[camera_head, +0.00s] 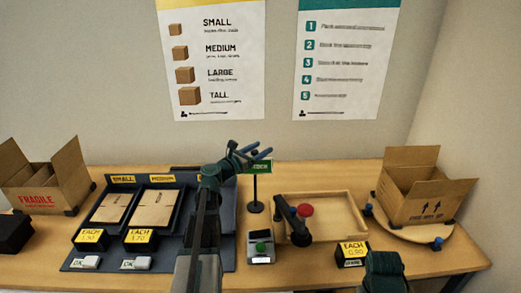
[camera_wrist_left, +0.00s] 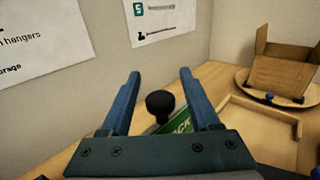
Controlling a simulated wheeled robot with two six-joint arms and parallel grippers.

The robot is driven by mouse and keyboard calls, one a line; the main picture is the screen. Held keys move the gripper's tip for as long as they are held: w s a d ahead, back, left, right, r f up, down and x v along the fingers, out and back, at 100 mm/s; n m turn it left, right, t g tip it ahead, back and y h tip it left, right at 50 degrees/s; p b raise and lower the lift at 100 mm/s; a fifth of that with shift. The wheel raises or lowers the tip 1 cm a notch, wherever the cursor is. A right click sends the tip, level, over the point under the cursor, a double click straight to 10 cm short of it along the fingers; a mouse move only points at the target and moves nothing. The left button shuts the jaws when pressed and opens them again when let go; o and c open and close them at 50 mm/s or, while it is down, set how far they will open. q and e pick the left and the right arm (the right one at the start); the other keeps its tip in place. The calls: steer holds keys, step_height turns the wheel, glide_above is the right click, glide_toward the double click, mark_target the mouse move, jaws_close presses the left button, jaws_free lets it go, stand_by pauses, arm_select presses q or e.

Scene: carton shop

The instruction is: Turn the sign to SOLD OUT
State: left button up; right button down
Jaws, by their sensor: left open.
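The sign (camera_head: 262,167) is a small green plate with pale lettering on a thin black stand, in the middle of the table. My left gripper (camera_head: 262,151) is open at the top of the sign and partly covers it in the head view. In the left wrist view a round black knob (camera_wrist_left: 160,103) sits between the open fingers, with no finger visibly touching it. The green sign face (camera_wrist_left: 181,127) shows tilted below it; only the letters "CK" can be read there. The rest of the face is hidden by the gripper body. My right gripper is not in view.
A wooden tray (camera_head: 357,236) and a dark tool with a red knob (camera_head: 305,210) lie right of the sign. An open carton (camera_head: 425,190) sits on a round board. A dark mat with flat cartons is left; a small green-button device (camera_head: 261,249) stands in front.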

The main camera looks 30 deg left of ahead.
arm_select(q)
steer(key=shift+w, duration=0.15)
jaws_close()
